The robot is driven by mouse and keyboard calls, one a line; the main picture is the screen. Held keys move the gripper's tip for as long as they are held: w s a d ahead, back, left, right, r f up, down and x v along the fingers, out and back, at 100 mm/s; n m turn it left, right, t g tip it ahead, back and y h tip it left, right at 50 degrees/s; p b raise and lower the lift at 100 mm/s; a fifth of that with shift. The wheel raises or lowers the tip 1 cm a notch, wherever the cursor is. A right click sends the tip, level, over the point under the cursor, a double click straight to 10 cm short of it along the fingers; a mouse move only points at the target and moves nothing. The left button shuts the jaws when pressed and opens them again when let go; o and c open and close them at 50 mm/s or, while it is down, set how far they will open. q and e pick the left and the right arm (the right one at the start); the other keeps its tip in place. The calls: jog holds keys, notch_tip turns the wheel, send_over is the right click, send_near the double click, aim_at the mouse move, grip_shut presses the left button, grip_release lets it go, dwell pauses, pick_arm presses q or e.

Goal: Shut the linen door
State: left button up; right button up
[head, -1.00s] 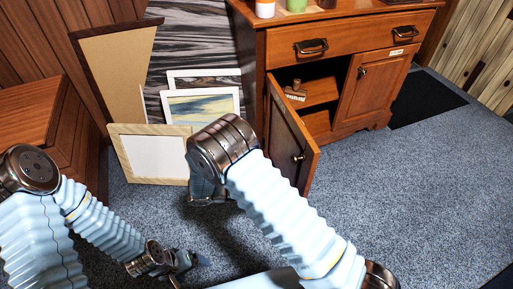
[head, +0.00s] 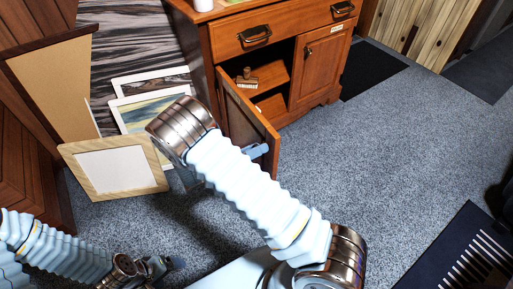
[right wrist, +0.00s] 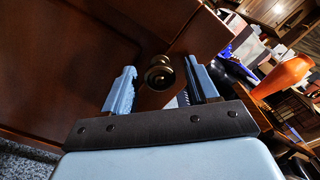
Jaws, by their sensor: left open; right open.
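The brown wooden cabinet door (head: 247,118) stands ajar, swung out towards me on its left side. I take it as the linen door; no readable name shows on it. My right gripper (head: 258,150) is at the door's outer edge in the head view, mostly hidden behind my right arm. In the right wrist view, the open right gripper (right wrist: 163,88) has its fingers on either side of the round dark knob (right wrist: 159,73). Whether they touch it I cannot tell. My left gripper (head: 160,268) is open and empty, low at the left, away from the door.
The cabinet's other door (head: 318,65) is shut, with a small unreadable label (head: 337,28) above it. A brush (head: 246,79) sits on the inside shelf. Frames (head: 115,168) lean at the left. Carpet (head: 350,150) right of the door is free.

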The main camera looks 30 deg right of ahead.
jog(key=shift+d, duration=0.25)
grip_shut()
jog(key=shift+d, duration=0.1)
